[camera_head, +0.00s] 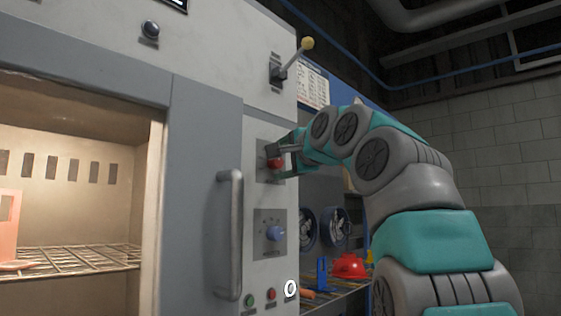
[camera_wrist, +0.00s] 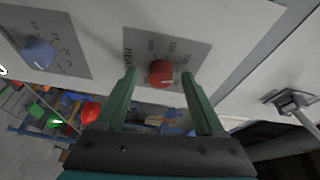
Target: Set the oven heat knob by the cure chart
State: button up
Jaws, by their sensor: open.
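The red heat knob (camera_wrist: 161,72) sits on a grey dial plate (camera_wrist: 184,52) marked HEAT, with its white pointer line showing. In the head view the red knob (camera_head: 275,163) is on the oven's (camera_head: 208,180) control panel, partly hidden by my gripper (camera_head: 283,160). In the wrist view my gripper (camera_wrist: 160,82) is open, one finger on each side of the knob, with gaps to both. The cure chart (camera_head: 313,84) appears to be the printed sheet behind the oven; its text is too small to read.
A blue knob (camera_head: 274,233) is below the red one. A lever with a yellow ball (camera_head: 307,43) sticks out above. A vertical door handle (camera_head: 230,235) stands to the left. A red helmet-like object (camera_head: 350,266) lies on a shelf behind.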

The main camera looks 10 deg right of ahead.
jog(key=shift+s, duration=0.15)
jog(key=b+v, duration=0.1)
jog(key=v, duration=0.6)
jog(key=shift+s, duration=0.25)
jog(key=shift+d, duration=0.1)
